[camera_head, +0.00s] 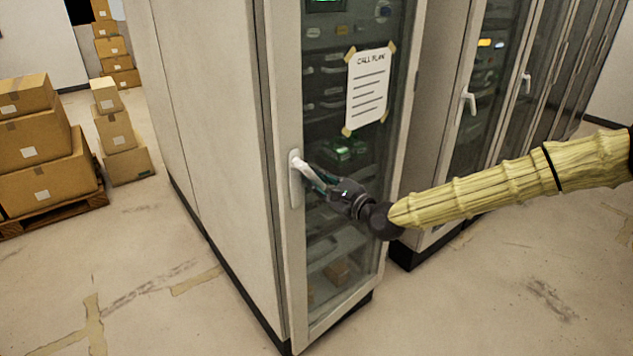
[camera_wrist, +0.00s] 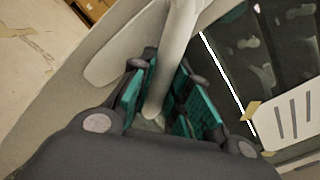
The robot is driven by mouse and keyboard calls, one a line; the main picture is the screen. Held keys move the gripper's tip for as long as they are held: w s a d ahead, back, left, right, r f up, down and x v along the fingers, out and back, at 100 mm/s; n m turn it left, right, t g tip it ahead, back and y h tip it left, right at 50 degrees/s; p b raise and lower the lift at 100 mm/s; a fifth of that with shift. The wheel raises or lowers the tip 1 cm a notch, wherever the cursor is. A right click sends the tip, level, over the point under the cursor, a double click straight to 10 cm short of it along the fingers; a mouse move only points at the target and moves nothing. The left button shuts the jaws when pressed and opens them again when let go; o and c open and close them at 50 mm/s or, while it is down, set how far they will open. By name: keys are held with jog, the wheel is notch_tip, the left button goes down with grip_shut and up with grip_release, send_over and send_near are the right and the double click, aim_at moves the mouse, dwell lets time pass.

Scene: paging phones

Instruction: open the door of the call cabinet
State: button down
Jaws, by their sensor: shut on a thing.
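The call cabinet (camera_head: 205,130) is a tall pale cabinet with a framed glass door (camera_head: 325,225), which appears closed in its frame. A sheet headed "CALL PLAN" (camera_head: 368,88) is taped to the glass. The white door handle (camera_head: 296,178) sits on the left side of the door frame. My gripper (camera_head: 312,178) reaches it from the right and is shut on the handle. In the wrist view the handle (camera_wrist: 178,45) runs down between the teal finger pads of my gripper (camera_wrist: 165,100). The handle's lower end is partly hidden by the fingers.
More glass-door cabinets with white handles (camera_head: 468,101) stand to the right. Cardboard boxes (camera_head: 40,140) are stacked on a pallet (camera_head: 60,208) at left, with more boxes (camera_head: 117,130) behind. The worn floor in front of the cabinet (camera_head: 190,310) is clear.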

jog(key=shift+n+g+y, duration=0.7)
jog(key=shift+g+y, duration=0.1)
jog(key=shift+b+v, duration=1.25)
jog(key=shift+v, duration=1.55)
jog(key=shift+w+d, duration=0.1)
jog(key=shift+d, duration=0.1)
jog(key=shift+s+d+b, duration=0.2)
jog(key=shift+b, duration=0.15)
jog(key=shift+n+g+y, duration=0.6)
jog(key=shift+g, duration=0.1)
jog(key=b+v, duration=0.2)
jog(key=v, duration=0.3)
jog(key=shift+r, duration=0.1)
